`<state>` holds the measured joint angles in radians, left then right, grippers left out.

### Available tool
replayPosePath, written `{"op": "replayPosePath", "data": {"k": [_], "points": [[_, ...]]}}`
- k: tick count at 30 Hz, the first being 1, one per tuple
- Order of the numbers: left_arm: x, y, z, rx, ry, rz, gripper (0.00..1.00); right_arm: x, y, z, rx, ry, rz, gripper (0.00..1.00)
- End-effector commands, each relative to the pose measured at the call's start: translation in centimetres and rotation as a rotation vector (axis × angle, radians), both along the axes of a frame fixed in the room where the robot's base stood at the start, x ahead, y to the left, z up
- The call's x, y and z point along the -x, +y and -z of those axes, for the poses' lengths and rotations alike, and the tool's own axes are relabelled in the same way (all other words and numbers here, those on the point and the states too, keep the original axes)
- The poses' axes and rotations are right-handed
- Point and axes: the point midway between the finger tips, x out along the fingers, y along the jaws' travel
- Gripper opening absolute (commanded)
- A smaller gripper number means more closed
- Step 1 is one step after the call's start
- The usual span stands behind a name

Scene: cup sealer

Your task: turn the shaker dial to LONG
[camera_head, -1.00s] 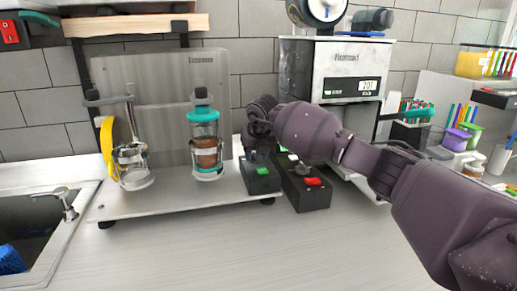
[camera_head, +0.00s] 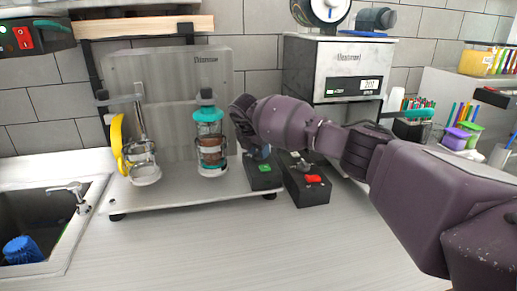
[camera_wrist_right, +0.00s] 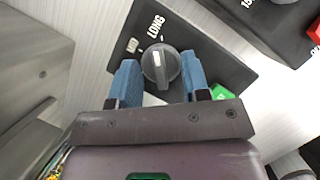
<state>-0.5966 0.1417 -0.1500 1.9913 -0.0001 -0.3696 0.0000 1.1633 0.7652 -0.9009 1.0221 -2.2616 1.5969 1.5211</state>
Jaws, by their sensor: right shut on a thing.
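The shaker dial (camera_wrist_right: 160,66) is a round grey knob with a white pointer mark on a black control box (camera_wrist_right: 200,50). The words MID and LONG are printed beside it, and the pointer mark faces roughly toward LONG. My right gripper (camera_wrist_right: 162,80) is shut on the dial, with one blue finger pad on each side of it. In the head view my right gripper (camera_head: 250,150) is over the back of the black box (camera_head: 262,181) and hides the dial. The shaker (camera_head: 185,70) holds a teal-capped cup (camera_head: 209,145) with brown contents. My left gripper is not in view.
A second black box (camera_head: 307,190) with a red button stands right of the dial box. Behind my arm is a machine with a lit display (camera_head: 345,88). A sink (camera_head: 35,225) is at the left. The front counter (camera_head: 230,245) is clear.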

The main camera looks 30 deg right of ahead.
Motion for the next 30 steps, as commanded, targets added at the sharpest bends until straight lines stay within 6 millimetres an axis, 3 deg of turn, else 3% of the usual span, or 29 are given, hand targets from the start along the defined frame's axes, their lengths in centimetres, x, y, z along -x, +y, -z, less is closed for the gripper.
{"op": "replayPosePath", "data": {"k": [12,28,29,30], "points": [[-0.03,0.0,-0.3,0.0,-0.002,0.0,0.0,-0.09,0.02,0.0,-0.001,0.0,0.175,0.19],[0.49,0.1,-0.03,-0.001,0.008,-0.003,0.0,-0.07,-0.01,0.06,-0.001,0.001,0.196,0.19],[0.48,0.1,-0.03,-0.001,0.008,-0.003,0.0,-0.07,-0.01,0.06,-0.001,0.001,0.196,0.46],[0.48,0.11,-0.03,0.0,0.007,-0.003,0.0,-0.07,-0.01,0.07,-0.001,0.001,0.196,0.52]]}}
